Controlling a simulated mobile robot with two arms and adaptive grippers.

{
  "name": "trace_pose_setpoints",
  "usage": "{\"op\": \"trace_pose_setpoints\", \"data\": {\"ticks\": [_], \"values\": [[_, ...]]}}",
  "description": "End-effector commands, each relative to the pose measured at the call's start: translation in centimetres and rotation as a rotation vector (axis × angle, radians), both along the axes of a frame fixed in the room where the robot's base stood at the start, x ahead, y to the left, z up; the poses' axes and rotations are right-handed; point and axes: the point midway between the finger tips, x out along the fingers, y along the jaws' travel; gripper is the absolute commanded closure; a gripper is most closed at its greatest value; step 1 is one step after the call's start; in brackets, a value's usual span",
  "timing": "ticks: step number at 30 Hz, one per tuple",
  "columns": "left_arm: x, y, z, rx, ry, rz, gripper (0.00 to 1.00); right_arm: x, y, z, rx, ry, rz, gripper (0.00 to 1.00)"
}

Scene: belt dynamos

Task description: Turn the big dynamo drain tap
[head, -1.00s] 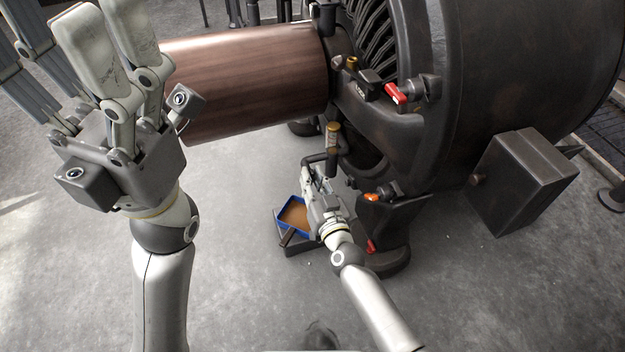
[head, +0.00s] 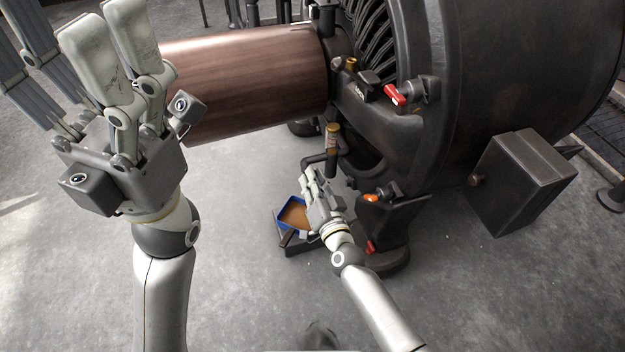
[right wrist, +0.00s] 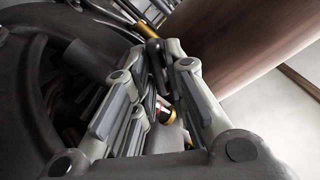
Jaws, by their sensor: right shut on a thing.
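The big dynamo (head: 510,80) is the large dark machine at the right of the head view. My right gripper (head: 316,182) is low at its near left side, under a dark bent pipe with a brass sight piece (head: 333,135). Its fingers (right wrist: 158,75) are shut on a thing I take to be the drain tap. The fingers hide most of the tap; a dark stem (right wrist: 154,50) shows between the fingertips in the right wrist view. A small yellow and red part (right wrist: 166,113) shows lower between the fingers. My left gripper (head: 75,75) is raised, open and empty.
A blue-rimmed pan (head: 283,211) of brown liquid sits on a dark stand below my right gripper. Red (head: 395,94) and orange (head: 371,198) handles are on the dynamo. A copper-brown drum (head: 245,80) lies behind. Grey floor at the front is clear.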

Motion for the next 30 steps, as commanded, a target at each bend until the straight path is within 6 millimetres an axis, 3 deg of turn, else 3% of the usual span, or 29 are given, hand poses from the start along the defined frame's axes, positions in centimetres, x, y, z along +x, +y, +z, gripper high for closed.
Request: {"op": "trace_pose_setpoints", "data": {"ticks": [18,30], "values": [[-0.12,-0.11,0.17,0.006,-0.02,0.003,0.32,0.04,-0.23,-0.42,0.552,0.181,0.0,1.0],[-0.35,-0.21,0.49,0.011,-0.036,0.004,0.32,0.04,-0.22,-0.54,0.808,0.265,0.0,1.0]]}}
